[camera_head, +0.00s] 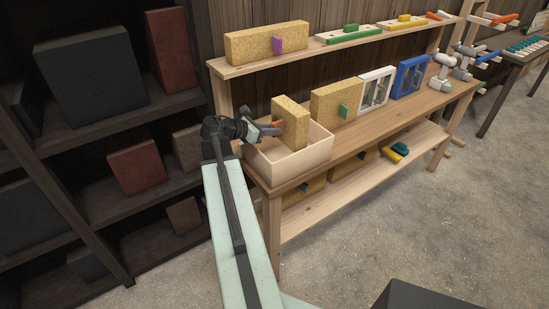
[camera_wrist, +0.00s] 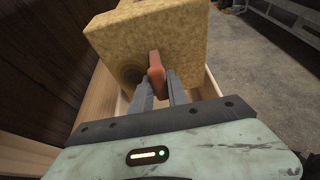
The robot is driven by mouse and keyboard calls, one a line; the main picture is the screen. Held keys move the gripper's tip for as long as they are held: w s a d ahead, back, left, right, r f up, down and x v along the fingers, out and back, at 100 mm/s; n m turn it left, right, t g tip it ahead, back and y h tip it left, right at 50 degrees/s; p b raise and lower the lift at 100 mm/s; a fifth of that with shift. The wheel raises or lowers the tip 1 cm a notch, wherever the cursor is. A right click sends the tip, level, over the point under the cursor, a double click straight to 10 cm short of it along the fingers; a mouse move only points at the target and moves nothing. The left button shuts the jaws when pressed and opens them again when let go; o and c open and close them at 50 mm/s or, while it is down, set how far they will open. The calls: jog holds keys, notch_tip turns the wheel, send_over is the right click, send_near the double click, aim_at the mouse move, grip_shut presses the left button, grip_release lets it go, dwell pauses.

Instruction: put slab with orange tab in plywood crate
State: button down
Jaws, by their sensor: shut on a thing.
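The slab with the orange tab (camera_head: 291,120) is a tan, cork-like block, upright over the plywood crate. In the wrist view the slab (camera_wrist: 150,40) fills the upper middle, with its orange tab (camera_wrist: 156,75) facing me. My gripper (camera_head: 277,127) is shut on the orange tab; its two fingers (camera_wrist: 160,92) pinch the tab from both sides. The pale plywood crate (camera_head: 290,165) stands at the left end of the workbench. The slab's lower part is hidden behind the crate's wall, so I cannot tell whether it touches the crate's floor.
On the workbench (camera_head: 368,139), a slab with a green tab (camera_head: 331,102), a white frame (camera_head: 375,92) and a blue frame (camera_head: 410,77) stand right of the crate. A slab with a purple tab (camera_head: 250,46) is on the upper shelf. Dark shelving (camera_head: 100,140) is left.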

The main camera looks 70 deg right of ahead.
notch_tip(320, 180, down, 8)
jog(key=b, duration=0.6)
jog(key=shift+a, duration=0.1)
jog(key=c, duration=1.3)
grip_release()
jog(key=shift+s, duration=0.15)
jog(key=shift+a, duration=0.1)
